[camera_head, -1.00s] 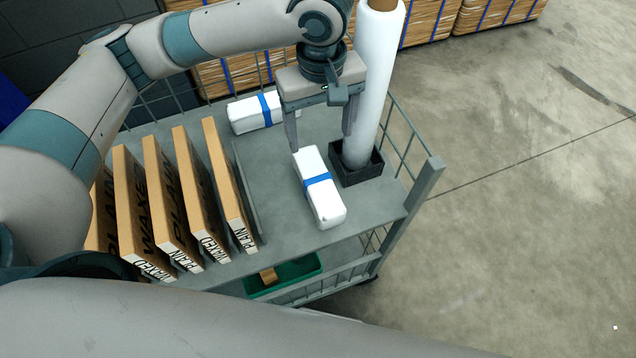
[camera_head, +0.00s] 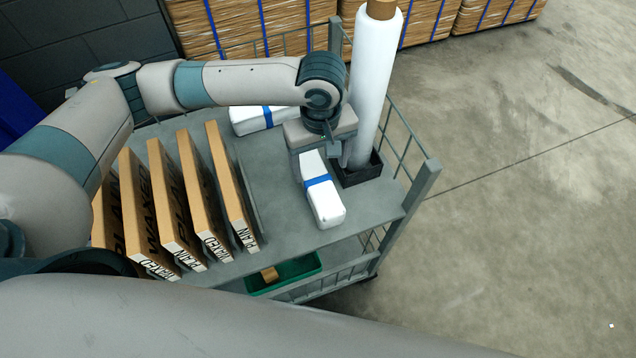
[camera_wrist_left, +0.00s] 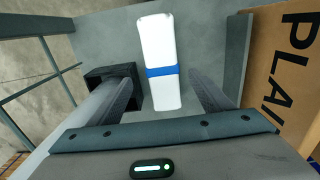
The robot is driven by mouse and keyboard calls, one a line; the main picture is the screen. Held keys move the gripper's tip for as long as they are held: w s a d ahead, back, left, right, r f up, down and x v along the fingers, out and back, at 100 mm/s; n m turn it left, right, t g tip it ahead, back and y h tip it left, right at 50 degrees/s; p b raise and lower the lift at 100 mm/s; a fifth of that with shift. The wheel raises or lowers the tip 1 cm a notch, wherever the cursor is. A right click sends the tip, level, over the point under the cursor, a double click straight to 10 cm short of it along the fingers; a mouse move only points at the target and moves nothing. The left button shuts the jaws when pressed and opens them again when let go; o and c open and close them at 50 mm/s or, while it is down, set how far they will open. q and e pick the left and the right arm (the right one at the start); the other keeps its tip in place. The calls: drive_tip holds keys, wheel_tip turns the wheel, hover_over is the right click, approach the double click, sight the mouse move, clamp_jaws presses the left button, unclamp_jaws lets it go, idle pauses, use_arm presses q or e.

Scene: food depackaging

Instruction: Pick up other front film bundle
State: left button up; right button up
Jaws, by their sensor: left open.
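The front film bundle (camera_head: 325,203) is a white block with a blue band, lying on the cart's top shelf. It also shows in the left wrist view (camera_wrist_left: 160,95), between and ahead of the fingers. My left gripper (camera_head: 322,165) is open and low over the bundle's far end, which it partly hides. In the left wrist view the fingers of my left gripper (camera_wrist_left: 158,98) stand either side of the bundle with gaps showing. A second film bundle (camera_head: 262,119) with a blue band lies farther back, partly behind my left arm. My right gripper is not in view.
A tall white film roll (camera_head: 376,80) stands in a black holder (camera_head: 366,172) close beside my left gripper. Upright cardboard packs (camera_head: 232,185) fill the shelf's left part, beside a low divider. A green tray (camera_head: 290,272) sits below. The cart rail (camera_head: 420,190) edges the right.

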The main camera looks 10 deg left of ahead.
sight(318, 180)
use_arm(q)
drive_tip(key=shift+f, duration=0.85)
drive_tip(key=shift+a+f+p, duration=0.15)
drive_tip(key=shift+f+p, duration=0.35)
drive_tip(key=shift+f, duration=0.1)
wheel_tip(318, 180, down, 3)
drive_tip(key=shift+s+a+f+p, duration=0.1)
drive_tip(key=shift+s+p, duration=0.05)
drive_tip(key=shift+p, duration=0.35)
drive_tip(key=shift+f, duration=0.4)
drive_tip(key=c, duration=1.2)
